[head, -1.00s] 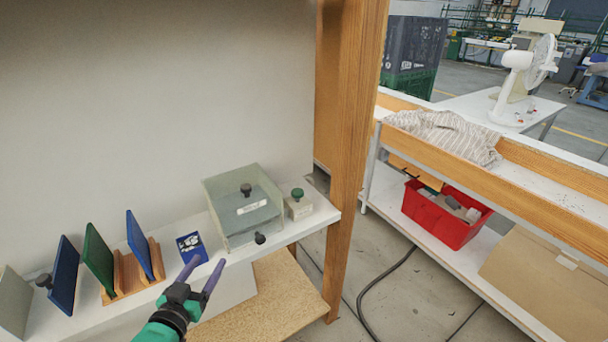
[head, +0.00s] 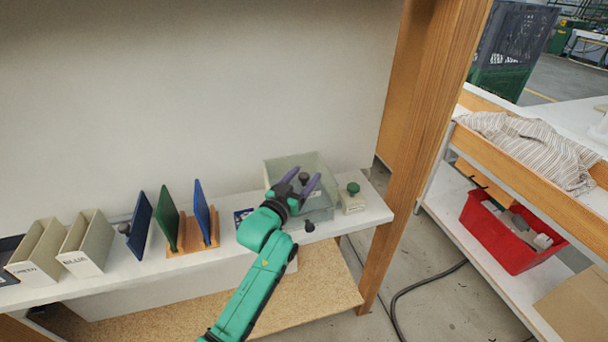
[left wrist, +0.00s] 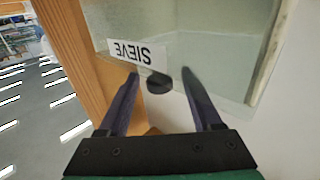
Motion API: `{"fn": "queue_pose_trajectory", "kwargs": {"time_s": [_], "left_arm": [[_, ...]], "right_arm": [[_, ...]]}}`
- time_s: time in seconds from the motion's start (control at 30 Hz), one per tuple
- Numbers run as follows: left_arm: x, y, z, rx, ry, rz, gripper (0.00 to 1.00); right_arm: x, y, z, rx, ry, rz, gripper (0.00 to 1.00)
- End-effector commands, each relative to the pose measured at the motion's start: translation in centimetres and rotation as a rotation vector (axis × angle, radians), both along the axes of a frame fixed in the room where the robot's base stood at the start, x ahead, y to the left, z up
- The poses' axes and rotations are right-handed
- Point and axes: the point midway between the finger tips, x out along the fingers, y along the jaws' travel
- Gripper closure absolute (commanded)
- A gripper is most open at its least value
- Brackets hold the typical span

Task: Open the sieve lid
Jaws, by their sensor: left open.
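The sieve (head: 326,205) is a clear, pale-green box on the white shelf, right of centre in the head view. My arm hides part of the box front. My right gripper is out of view.
A small pale block with a green knob (head: 353,190) stands close right of the sieve. Left are blue and green panels in a wooden rack (head: 190,246) and bins labelled GREEN (head: 35,253) and BLUE (head: 88,244). A wooden post (head: 420,140) rises to the right.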

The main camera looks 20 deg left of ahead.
Motion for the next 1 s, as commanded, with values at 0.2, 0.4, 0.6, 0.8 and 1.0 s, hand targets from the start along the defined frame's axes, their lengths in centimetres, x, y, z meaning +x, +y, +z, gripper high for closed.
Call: {"fn": "queue_pose_trajectory", "kwargs": {"time_s": [0.2,0.4,0.6,0.8,1.0], "left_arm": [[0.0,-0.01,-0.02,0.0,0.0,0.0,0.45],[-0.02,-0.01,-0.03,0.0,0.0,0.0,1.0],[-0.03,0.0,-0.03,0.0,0.0,0.0,1.0],[-0.04,0.01,-0.04,0.0,0.0,0.0,1.0],[-0.04,0.01,-0.04,0.0,0.0,0.0,1.0]], "right_arm": [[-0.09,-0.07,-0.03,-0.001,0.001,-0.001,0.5],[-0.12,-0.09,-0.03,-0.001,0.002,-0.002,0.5],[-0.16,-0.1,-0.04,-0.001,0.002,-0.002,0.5],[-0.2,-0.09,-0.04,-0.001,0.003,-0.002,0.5],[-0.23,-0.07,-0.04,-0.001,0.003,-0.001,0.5]]}}
